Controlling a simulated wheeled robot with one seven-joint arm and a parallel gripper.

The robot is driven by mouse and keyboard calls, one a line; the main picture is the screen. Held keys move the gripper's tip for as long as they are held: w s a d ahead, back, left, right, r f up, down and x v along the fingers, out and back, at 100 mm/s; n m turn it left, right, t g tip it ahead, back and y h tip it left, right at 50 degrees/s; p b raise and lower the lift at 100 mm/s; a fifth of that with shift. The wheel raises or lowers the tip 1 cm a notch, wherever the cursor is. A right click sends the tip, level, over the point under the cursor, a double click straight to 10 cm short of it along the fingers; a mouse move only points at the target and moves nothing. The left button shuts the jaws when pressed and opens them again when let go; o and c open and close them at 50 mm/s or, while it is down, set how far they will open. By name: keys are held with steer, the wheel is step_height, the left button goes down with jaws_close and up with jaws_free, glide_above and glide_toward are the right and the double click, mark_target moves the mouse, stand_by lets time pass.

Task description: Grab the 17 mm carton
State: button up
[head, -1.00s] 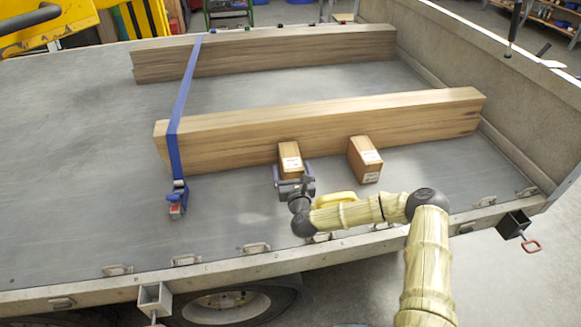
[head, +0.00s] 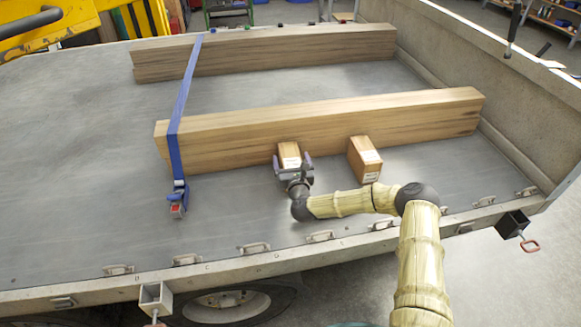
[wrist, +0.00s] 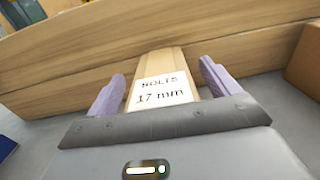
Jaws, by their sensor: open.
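The 17 mm carton (head: 289,152) is a small brown box against the front of the near wooden beam. My gripper (head: 293,164) is open at the near end of this carton. In the wrist view its purple fingers (wrist: 158,88) stand on either side of the carton, with gaps visible at both sides. The gripper's body hides the carton's lower near part.
A second brown carton (head: 365,158) stands to the right, also against the near beam (head: 330,124); its label is unreadable. A blue strap (head: 182,110) crosses both beams at the left. Grey trailer bed (head: 90,200) is clear at left. Metal rings line the near edge.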

steer(key=shift+r, duration=0.1)
steer(key=c, duration=1.5)
step_height(320, 180, up, 28)
